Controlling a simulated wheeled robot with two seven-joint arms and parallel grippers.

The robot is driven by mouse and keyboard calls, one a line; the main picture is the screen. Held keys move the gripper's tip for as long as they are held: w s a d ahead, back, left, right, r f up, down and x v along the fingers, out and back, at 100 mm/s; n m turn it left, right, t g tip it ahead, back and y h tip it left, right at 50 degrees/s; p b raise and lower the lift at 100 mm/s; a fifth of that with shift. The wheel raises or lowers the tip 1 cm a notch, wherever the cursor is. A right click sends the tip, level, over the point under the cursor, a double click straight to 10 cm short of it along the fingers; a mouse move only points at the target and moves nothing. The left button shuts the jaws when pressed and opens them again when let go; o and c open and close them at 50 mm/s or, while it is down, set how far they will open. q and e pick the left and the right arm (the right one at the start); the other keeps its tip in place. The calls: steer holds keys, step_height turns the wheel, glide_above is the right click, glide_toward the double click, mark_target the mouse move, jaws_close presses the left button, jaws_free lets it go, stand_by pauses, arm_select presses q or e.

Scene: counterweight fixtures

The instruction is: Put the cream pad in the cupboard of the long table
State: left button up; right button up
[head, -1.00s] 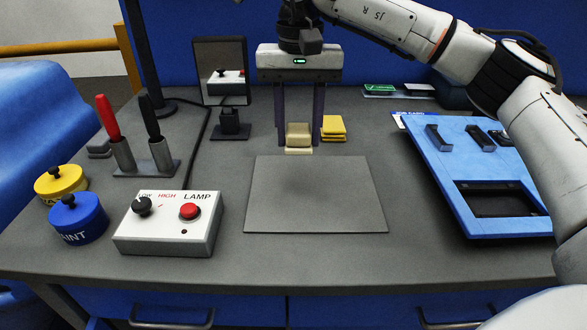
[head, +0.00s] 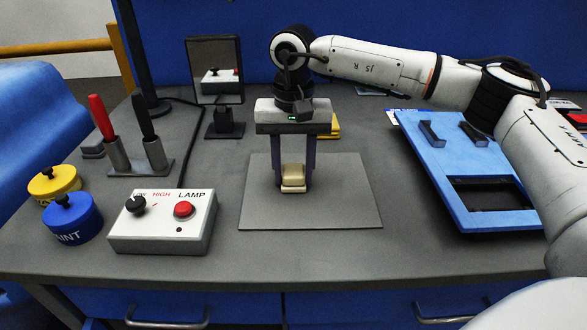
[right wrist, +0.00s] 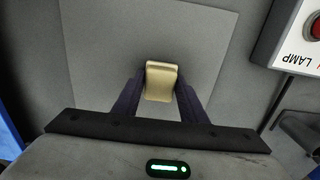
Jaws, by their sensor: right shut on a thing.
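The cream pad (head: 293,176) is a small block between the fingers of my right gripper (head: 293,180). It also shows in the right wrist view (right wrist: 160,82), pinched between the two dark fingers. My right gripper is shut on it over the grey square mat (head: 345,200); I cannot tell whether the pad touches the mat. The long table (head: 300,262) has blue fronts below with a left handle (head: 165,318) and a right handle (head: 450,312). Both fronts look closed. My left gripper is not in view.
A white lamp box (head: 160,235) with a knob and red button stands left of the mat. Blue (head: 68,222) and yellow (head: 54,184) tins are further left. A blue tray (head: 470,170) lies at right. Yellow pads (head: 332,128) and a mirror (head: 215,70) stand behind.

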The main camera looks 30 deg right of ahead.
steer(key=shift+f, duration=0.15)
steer(key=o, duration=1.1)
steer(key=shift+c, duration=0.2)
